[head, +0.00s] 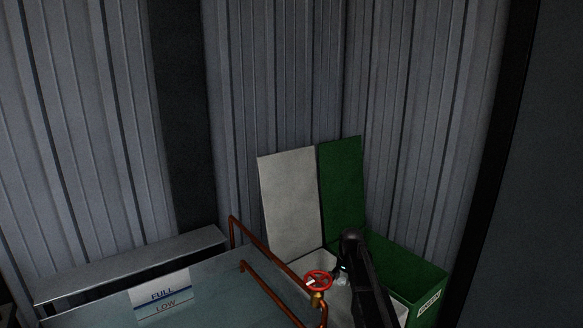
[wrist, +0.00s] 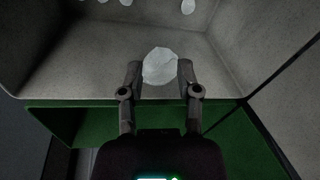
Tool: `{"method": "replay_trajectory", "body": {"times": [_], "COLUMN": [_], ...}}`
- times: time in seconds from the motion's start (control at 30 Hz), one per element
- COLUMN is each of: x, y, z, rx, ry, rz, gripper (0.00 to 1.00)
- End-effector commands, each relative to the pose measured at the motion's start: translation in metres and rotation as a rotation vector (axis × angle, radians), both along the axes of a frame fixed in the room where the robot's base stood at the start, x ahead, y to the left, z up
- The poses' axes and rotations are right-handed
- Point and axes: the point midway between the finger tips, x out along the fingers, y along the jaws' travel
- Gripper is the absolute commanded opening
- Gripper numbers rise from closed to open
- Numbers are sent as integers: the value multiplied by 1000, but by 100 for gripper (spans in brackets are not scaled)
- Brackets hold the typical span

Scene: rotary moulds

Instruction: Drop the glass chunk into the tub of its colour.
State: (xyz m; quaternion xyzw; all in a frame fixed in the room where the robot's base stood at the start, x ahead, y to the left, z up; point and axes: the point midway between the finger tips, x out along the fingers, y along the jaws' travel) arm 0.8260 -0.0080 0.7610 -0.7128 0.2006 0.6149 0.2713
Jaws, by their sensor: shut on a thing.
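My gripper (wrist: 160,75) is shut on a pale, clear-white glass chunk (wrist: 160,66), held between the two fingertips in the wrist view. Behind the chunk is the inside of a whitish tub (wrist: 60,70), with several pale chunks (wrist: 188,6) lying farther in. A green tub (wrist: 70,118) shows beside it, nearer my wrist. In the head view the whitish tub (head: 334,301) has a raised pale panel behind it, and the green tub (head: 425,280) stands to its right with a label. My gripper (head: 343,270) is over the whitish tub there, partly hidden by my dark arm.
A red valve wheel (head: 318,280) and copper pipes (head: 262,250) stand close left of my gripper. A water tank with a FULL/LOW label (head: 161,294) fills the lower left. Corrugated walls (head: 275,80) close off the corner behind the tubs.

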Motion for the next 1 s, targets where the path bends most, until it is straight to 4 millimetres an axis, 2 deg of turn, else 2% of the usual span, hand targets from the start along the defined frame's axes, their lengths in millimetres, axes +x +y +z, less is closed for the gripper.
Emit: {"method": "replay_trajectory", "body": {"times": [0.43, 0.47, 0.5, 0.6, 1.0], "x": [0, 0, 0, 0, 0], "y": [-1, -1, -1, -1, -2], "z": [-4, -4, -4, -4, -4], "rx": [0, 0, 0, 0, 0], "ry": [0, 0, 0, 0, 0], "rz": [-1, -1, -1, -1, -2], "gripper": [0, 46, 58, 84, 84]}}
